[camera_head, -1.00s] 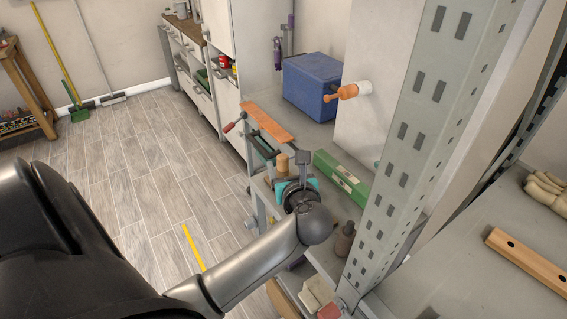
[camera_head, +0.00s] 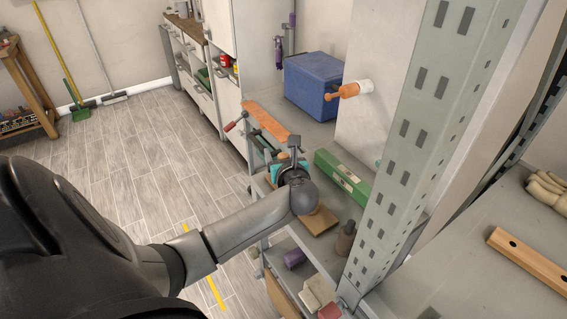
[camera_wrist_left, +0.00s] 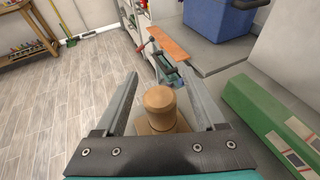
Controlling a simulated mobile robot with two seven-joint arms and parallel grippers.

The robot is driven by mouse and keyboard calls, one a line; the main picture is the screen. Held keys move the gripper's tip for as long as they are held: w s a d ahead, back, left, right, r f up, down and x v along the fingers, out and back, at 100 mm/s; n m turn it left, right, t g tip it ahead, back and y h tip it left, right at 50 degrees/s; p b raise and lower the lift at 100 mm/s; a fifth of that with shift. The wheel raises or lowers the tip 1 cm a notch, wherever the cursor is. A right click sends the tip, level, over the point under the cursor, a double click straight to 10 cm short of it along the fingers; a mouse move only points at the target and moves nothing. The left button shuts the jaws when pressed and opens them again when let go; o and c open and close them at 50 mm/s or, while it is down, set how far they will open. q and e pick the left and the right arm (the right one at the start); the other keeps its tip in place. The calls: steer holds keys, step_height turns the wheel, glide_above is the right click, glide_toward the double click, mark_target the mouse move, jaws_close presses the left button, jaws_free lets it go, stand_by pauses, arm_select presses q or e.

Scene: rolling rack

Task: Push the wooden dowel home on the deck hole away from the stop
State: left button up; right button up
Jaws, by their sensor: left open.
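The wooden dowel (camera_wrist_left: 160,105) stands upright between the two spread fingers of my left gripper (camera_wrist_left: 160,82) in the left wrist view. Its rounded top shows, and I see gaps between it and both fingers. A wooden board (camera_wrist_left: 145,128), probably the deck, shows partly below it; the rest is behind my gripper. A corner of the board (camera_head: 320,222) shows beside my wrist. I cannot make out the deck holes or the stop, nor how deep the dowel sits. My right gripper is out of view.
A clamp (camera_head: 262,143) and an orange-brown strip (camera_head: 265,122) lie beyond my gripper. A green box (camera_head: 342,177) lies to its right, a blue bin (camera_head: 312,85) behind. A dark bottle (camera_head: 346,238) stands near the perforated upright (camera_head: 405,160).

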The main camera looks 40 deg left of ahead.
arm_select(q)
jaws_close()
stand_by(0.4)
step_height(320, 180, up, 10)
steer(key=p, duration=0.1)
steer(key=shift+p, duration=0.35)
